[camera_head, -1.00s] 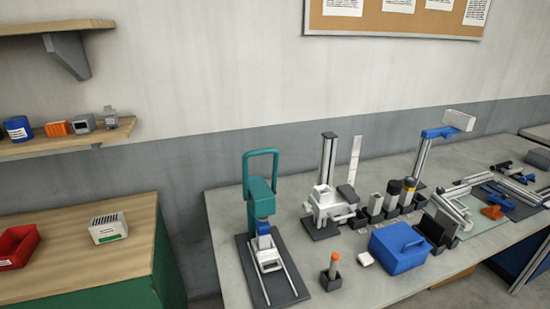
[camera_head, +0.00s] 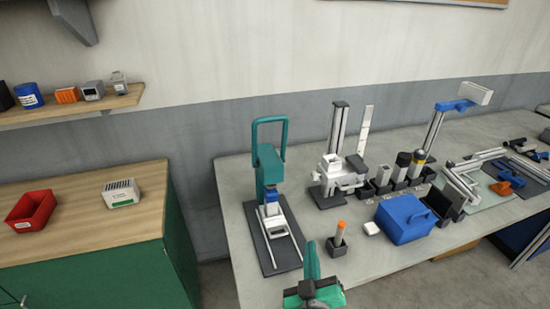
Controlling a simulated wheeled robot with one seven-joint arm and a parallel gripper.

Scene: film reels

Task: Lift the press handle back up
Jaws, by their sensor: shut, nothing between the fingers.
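The press (camera_head: 267,170) is a teal upright body on a dark base plate, standing at the left end of the grey bench. Its teal handle (camera_head: 270,121) is a loop standing above the body. A blue part and a white frame sit low on its front. My gripper (camera_head: 312,250), teal and green, shows at the bottom edge, in front of the bench and to the right of the press base. Its narrow fingers are together and point up in the picture. It is empty and apart from the handle.
An orange-topped piece in a dark holder (camera_head: 338,241) stands just right of the press base. A blue box (camera_head: 404,219), a white-and-grey stand (camera_head: 341,170) and several dark holders fill the bench further right. A wooden-topped green cabinet (camera_head: 92,225) with a red bin (camera_head: 31,208) stands left.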

